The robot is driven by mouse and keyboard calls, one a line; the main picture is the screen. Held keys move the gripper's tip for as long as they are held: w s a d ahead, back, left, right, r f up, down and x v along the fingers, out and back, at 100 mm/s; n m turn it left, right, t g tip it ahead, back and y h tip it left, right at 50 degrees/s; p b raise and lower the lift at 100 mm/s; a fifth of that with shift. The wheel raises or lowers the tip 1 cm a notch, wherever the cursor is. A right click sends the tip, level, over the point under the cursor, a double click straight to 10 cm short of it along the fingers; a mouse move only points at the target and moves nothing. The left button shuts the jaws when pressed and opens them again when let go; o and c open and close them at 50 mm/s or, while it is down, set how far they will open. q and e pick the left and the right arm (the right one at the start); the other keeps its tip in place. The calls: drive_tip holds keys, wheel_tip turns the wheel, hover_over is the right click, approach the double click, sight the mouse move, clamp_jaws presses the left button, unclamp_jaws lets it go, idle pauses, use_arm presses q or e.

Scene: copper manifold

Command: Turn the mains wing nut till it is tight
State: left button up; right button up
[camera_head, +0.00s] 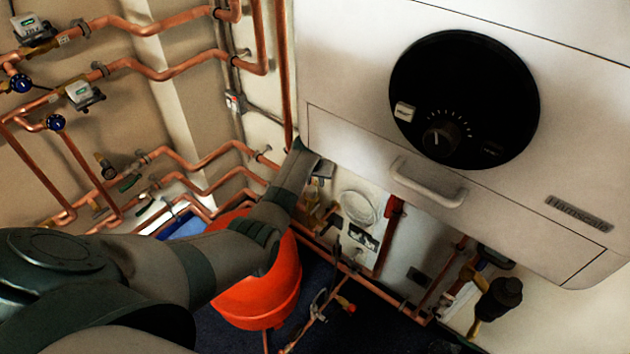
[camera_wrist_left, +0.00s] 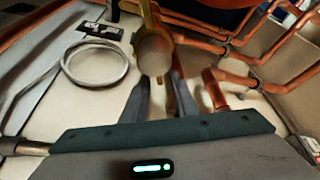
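My left arm reaches in from the left in the head view, and its gripper (camera_head: 315,172) is under the white boiler's lower edge. There it is small and partly hidden. In the left wrist view the two dark fingers (camera_wrist_left: 161,82) stand apart. A yellow brass fitting with a pale round end (camera_wrist_left: 153,52) lies just beyond and between the fingertips; it looks like the wing nut, but I cannot be sure. I cannot tell whether a finger touches it. Brass parts also show beside the gripper in the head view (camera_head: 313,197). My right gripper is not in view.
The white boiler (camera_head: 350,140) with a black dial panel (camera_head: 465,90) overhangs the work area. Copper pipes (camera_wrist_left: 240,80) run close right of the fingers in the left wrist view; a coiled pale loop (camera_wrist_left: 95,62) lies left.

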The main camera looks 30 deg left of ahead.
use_arm(q)
clamp_jaws()
idle(1.5)
